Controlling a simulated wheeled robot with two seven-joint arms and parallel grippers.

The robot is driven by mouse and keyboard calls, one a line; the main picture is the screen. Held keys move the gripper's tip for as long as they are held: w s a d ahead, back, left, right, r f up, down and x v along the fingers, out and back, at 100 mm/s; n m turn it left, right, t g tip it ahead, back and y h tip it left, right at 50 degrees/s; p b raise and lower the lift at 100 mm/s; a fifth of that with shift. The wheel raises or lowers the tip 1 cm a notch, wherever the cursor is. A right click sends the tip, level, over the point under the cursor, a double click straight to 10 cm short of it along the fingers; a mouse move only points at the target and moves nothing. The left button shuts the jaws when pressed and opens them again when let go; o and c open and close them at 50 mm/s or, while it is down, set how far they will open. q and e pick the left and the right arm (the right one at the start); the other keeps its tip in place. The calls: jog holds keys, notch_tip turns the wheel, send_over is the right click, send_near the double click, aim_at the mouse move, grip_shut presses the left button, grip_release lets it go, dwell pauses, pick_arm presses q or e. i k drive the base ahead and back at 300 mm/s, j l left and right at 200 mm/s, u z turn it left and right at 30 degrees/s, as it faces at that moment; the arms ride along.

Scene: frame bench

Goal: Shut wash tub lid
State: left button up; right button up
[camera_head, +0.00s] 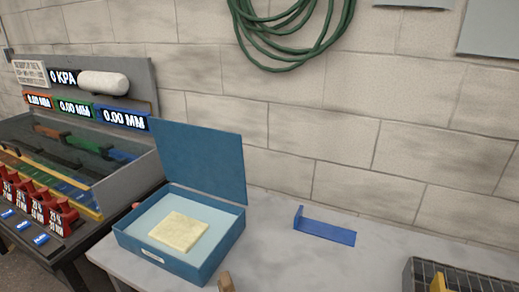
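The blue wash tub (172,268) stands on the light grey table, left of the middle of the head view. Its blue lid (200,160) stands up at the tub's back edge, tilted slightly back, so the tub is open. A pale yellow block (184,232) lies inside on the light blue bottom. A small white label is on the tub's front wall. Neither of my grippers can be seen in this view.
A blue L-shaped bracket (327,232) lies on the table (285,262) right of the tub. A dark wire basket (462,280) with a yellow item is at the lower right. A brown piece (225,283) shows near the front. A gauge bench (125,185) stands close on the left.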

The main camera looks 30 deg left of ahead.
aim_at(209, 161)
jog(key=u, duration=1.55)
